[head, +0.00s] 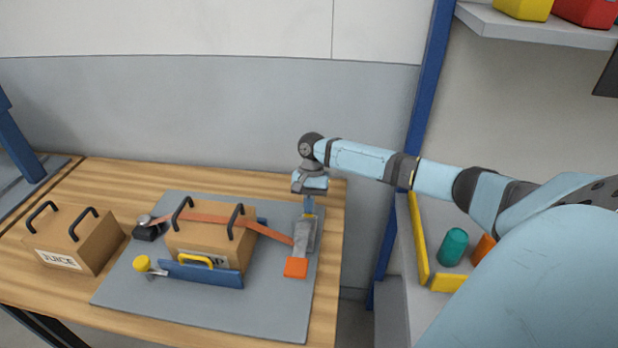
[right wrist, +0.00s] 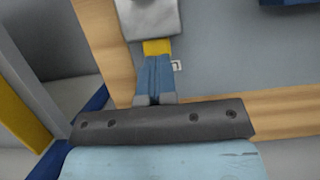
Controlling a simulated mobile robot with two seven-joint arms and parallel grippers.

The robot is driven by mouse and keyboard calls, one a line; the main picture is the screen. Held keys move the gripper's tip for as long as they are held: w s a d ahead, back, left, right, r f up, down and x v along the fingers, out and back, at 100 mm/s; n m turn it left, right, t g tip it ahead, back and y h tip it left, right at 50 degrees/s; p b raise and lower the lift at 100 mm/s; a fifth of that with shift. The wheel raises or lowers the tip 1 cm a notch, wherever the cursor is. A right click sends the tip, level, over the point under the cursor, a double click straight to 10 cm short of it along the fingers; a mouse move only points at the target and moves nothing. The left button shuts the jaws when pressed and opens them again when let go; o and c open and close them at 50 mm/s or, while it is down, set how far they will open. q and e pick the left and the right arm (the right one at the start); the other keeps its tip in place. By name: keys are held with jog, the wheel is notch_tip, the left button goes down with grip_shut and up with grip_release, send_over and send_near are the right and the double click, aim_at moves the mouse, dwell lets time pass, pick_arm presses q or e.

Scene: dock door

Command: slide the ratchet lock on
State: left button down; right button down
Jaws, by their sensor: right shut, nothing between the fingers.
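The ratchet (head: 305,235) is a grey metal body with an orange handle end (head: 296,267), lying on the right part of the grey mat (head: 240,308). A small yellow tab, the likely lock (head: 309,212), sits at its far end and shows in the right wrist view (right wrist: 156,47) against the grey ratchet body (right wrist: 150,18). My right gripper (head: 309,208) points down at the tab, its blue fingers (right wrist: 157,58) shut together with nothing between them. The fingertips are at the tab; whether they touch it I cannot tell. My left gripper is out of view.
An orange strap (head: 196,219) runs over a cardboard box (head: 205,240) with black handles. A blue bar (head: 200,272) with a yellow handle stands before it. A juice box (head: 72,244) stands left on the wooden table (head: 130,170). Right are shelves (head: 560,32).

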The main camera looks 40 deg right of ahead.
jog(key=shift+s+a+f, duration=0.25)
jog(key=shift+s+f, duration=0.05)
jog(key=shift+w+r, duration=0.1)
jog(key=shift+r, duration=0.15)
jog(key=v, duration=1.4)
